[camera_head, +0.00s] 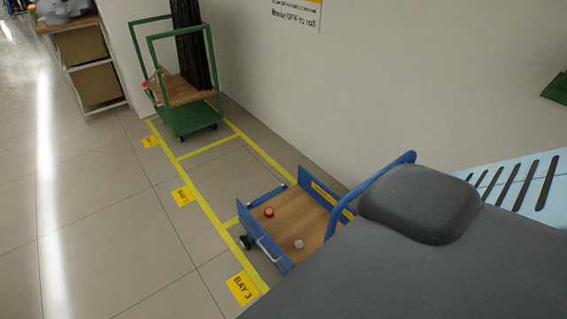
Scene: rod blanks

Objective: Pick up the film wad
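A small whitish lump (299,244), which looks like the film wad, lies on the wooden deck of the blue cart (283,262) in the head view. It is too small to make out its surface. A red round object (269,212) lies on the same deck, farther back and to the left, apart from the lump. Neither of my grippers shows in the view.
A large dark grey shape fills the lower right and hides part of the blue cart's right side. A green cart (187,118) with dark upright rods stands farther back by the wall. Yellow tape (207,207) marks floor bays. The left floor is clear.

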